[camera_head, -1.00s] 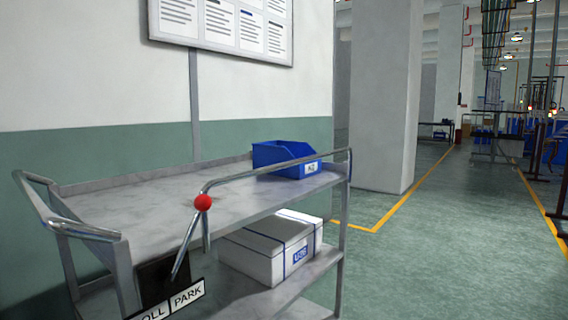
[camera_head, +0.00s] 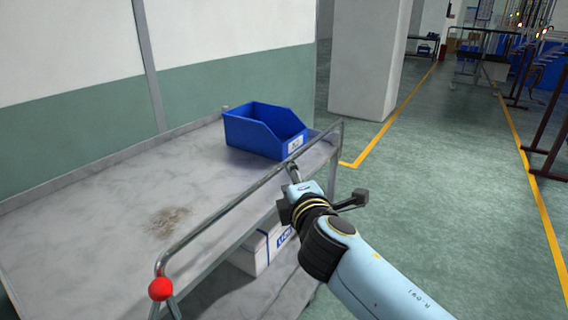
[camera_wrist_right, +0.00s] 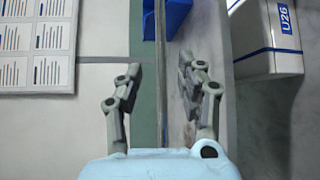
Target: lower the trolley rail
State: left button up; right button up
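The trolley rail (camera_head: 225,210) is a thin metal bar raised along the open long side of the grey trolley (camera_head: 110,212). A red ball (camera_head: 161,289) sits at its near bend. My right gripper (camera_head: 292,172) is at the far half of the rail, by the blue bin. In the right wrist view, the fingers of my right gripper (camera_wrist_right: 160,66) are apart, with the rail (camera_wrist_right: 160,45) running between them. I see no clear finger contact. My left gripper is out of view.
A blue bin (camera_head: 258,130) stands on the trolley's top shelf, close to my right gripper. A white box (camera_head: 262,250) with a blue label lies on the lower shelf. A pillar (camera_head: 368,60) stands behind. The floor to the right is open.

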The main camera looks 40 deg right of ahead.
jog(key=x, duration=0.7)
jog(key=shift+w+d+f, duration=0.1)
jog(key=shift+w+d, duration=0.05)
jog(key=shift+w, duration=0.2)
jog(key=shift+w+d, duration=0.15)
jog(key=shift+w, duration=0.15)
jog(key=shift+c, duration=0.5)
jog(key=c, duration=0.5)
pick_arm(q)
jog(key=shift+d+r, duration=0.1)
pick_arm(e)
grip_shut()
